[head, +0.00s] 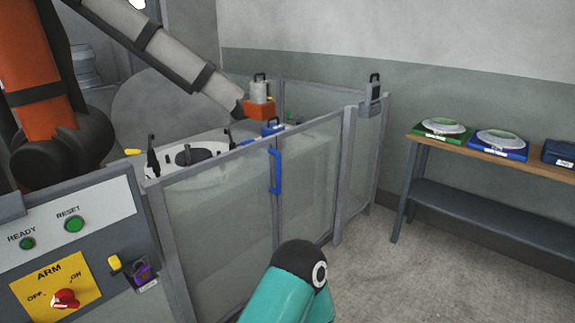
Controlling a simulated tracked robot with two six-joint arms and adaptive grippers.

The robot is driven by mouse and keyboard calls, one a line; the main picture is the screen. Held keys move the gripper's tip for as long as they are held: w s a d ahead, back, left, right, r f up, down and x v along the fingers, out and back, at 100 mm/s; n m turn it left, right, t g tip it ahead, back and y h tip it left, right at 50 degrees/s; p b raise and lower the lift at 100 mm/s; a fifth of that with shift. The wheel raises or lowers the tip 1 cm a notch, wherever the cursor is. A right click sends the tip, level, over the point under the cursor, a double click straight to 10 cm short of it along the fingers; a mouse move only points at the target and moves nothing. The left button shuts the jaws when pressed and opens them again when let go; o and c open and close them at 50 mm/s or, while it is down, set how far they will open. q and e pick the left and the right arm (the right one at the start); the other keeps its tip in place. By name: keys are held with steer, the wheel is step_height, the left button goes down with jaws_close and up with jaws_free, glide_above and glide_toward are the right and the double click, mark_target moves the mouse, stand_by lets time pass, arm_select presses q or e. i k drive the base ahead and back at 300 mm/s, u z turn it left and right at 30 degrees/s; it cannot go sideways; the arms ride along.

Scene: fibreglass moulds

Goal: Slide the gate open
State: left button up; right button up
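The gate (222,215) is a clear panel in a grey metal frame, part of a low fence around a work cell. A blue upright handle (275,171) is fixed at the frame edge where two clear panels meet. I see no open gap in the fence there. A teal arm link with a black cap, apparently mine, rises at the bottom centre in front of the fence, apart from the handle in the picture. Neither of my grippers is in view, so their state is hidden.
An orange and grey robot arm (178,55) reaches over a white mould (208,150) inside the cell. A control console (95,265) stands at lower left. A wooden-topped bench (470,148) with trays stands at right. Grey floor (400,285) is clear before it.

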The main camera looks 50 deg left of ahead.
mark_target(274, 163)
steer(key=u, duration=0.45)
steer(key=i, duration=1.2)
steer(key=u, duration=1.1)
steer(key=i, duration=0.55)
steer(key=u, duration=0.35)
steer(key=k, duration=0.9)
steer(key=u, duration=0.2)
steer(key=i, duration=0.9)
steer(key=z, duration=0.05)
